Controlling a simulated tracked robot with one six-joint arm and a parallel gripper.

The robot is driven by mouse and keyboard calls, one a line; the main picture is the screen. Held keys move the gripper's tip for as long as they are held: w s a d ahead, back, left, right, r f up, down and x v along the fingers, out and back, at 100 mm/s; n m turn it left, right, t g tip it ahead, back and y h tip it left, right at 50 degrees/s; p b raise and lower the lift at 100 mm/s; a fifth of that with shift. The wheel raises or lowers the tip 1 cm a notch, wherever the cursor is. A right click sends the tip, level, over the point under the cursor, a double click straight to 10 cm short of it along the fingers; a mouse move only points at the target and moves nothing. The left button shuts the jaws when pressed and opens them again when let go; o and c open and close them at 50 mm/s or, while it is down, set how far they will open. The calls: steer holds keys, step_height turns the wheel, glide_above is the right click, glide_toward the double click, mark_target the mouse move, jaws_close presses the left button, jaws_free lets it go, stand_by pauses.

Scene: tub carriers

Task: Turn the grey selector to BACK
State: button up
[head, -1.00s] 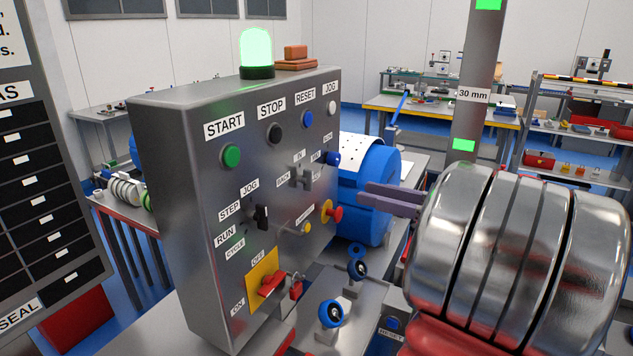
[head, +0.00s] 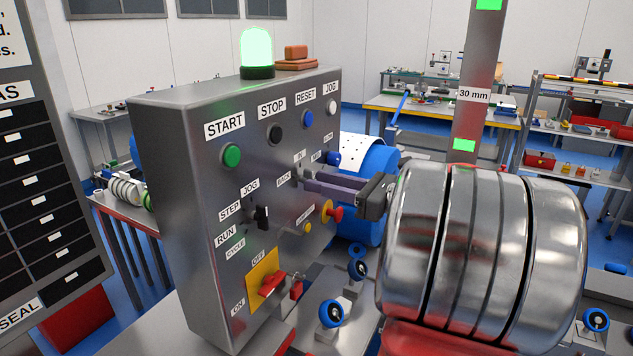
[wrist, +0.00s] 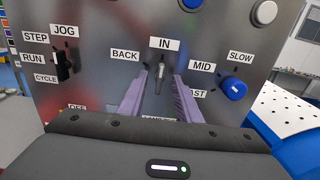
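The grey selector (wrist: 160,74) is on the control panel (wrist: 98,82), and its lever points up at the IN label (wrist: 164,43). The BACK label (wrist: 125,55) is to its upper left. My gripper (wrist: 159,78) is open, with one purple finger on each side of the selector and a gap showing on both sides. In the head view my gripper (head: 306,181) reaches the panel from the right, and its fingers mostly hide the selector there.
A blue knob (wrist: 233,88) with SLOW and MID labels is close to the right finger. A black STEP/JOG/RUN switch (wrist: 62,66) is to the left. Below the fingers are a red-and-yellow button (head: 332,213) and a red ON/OFF handle (head: 270,284). A green lamp (head: 257,52) tops the panel box.

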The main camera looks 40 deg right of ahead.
steer(key=shift+x, duration=0.95)
steer(key=shift+c, duration=0.7)
jaws_close()
